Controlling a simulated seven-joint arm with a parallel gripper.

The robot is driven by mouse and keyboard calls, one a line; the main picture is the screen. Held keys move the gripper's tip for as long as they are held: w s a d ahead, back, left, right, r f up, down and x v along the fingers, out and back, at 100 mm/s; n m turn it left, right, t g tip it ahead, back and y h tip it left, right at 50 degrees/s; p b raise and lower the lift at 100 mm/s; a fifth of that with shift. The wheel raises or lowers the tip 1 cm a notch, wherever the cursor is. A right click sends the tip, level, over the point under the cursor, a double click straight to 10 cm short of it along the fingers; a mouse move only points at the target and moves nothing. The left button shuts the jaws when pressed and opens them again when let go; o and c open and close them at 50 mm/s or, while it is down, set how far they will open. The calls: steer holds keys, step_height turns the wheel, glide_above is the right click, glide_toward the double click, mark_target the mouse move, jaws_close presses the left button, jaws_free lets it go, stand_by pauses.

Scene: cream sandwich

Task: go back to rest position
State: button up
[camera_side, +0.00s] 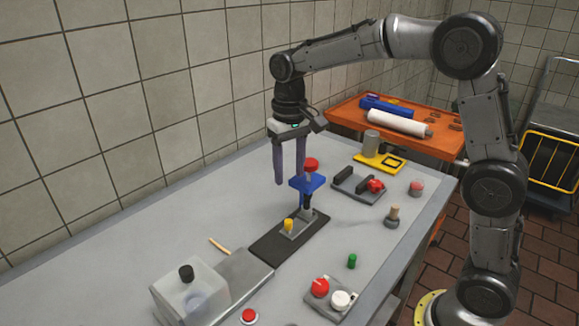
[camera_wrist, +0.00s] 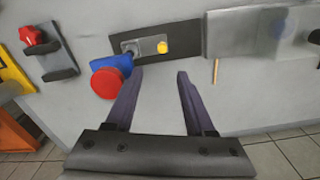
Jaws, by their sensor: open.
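My gripper (camera_side: 290,162) hangs from the arm above the grey table (camera_side: 150,234), fingers pointing down. It is open, and nothing shows between the two purple fingers in the wrist view (camera_wrist: 155,82). In the wrist view the red knob (camera_wrist: 107,83) lies beside the left finger. I cannot tell whether they touch. A yellow knob (camera_side: 288,225) sits on the same base.
A clear box with a black knob (camera_side: 186,273) stands at the front left. An orange cart (camera_side: 440,146) is behind. The left table area is clear.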

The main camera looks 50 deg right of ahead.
steer(key=shift+r, duration=0.25)
steer(key=s+r+t, duration=0.3)
steer(key=s+r, duration=0.6)
steer(key=s, duration=0.2)
steer(key=s+f+n+t, duration=0.1)
steer(key=s+f, duration=0.2)
steer(key=s, duration=0.4)
steer(key=s+d+f+n+t, duration=0.1)
steer(key=s+f+n, duration=0.1)
steer(key=s+f, duration=0.2)
steer(key=s, duration=0.3)
steer(key=shift+s+t, duration=0.2)
steer(key=shift+t, duration=0.1)
